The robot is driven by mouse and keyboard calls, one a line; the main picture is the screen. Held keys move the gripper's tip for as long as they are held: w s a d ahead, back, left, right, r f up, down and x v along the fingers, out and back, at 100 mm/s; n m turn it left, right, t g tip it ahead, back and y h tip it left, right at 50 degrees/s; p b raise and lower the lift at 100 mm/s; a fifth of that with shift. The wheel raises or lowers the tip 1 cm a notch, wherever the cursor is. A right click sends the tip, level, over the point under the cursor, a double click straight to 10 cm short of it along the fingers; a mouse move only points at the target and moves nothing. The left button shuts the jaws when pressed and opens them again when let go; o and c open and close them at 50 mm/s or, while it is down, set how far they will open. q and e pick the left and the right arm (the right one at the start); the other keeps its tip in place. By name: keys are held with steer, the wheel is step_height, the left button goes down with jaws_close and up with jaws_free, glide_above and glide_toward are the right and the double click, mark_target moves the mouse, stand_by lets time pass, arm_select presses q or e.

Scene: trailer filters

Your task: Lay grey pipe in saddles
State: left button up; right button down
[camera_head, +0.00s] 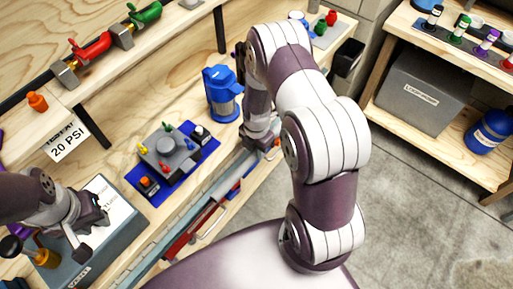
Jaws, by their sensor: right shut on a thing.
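A long grey pipe (222,189) appears to run slantwise along the front edge of the bench, its far end near my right gripper. My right gripper (268,146) is shut at the bench's front edge, by that far end; its fingers are partly hidden by its own arm, and the grip is hard to see. My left gripper (92,231) looks open and empty, above a grey box with a white label sheet (112,206) at the lower left. I cannot make out the saddles clearly.
A blue mat (196,160) holds a grey fixture with coloured knobs. A shelf unit with a grey bin (420,92) stands at right; bare floor lies between.

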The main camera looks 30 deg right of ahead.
arm_select(q)
steer(key=shift+r+p, duration=0.25)
steer(key=shift+p, duration=0.05)
stand_by(0.5)
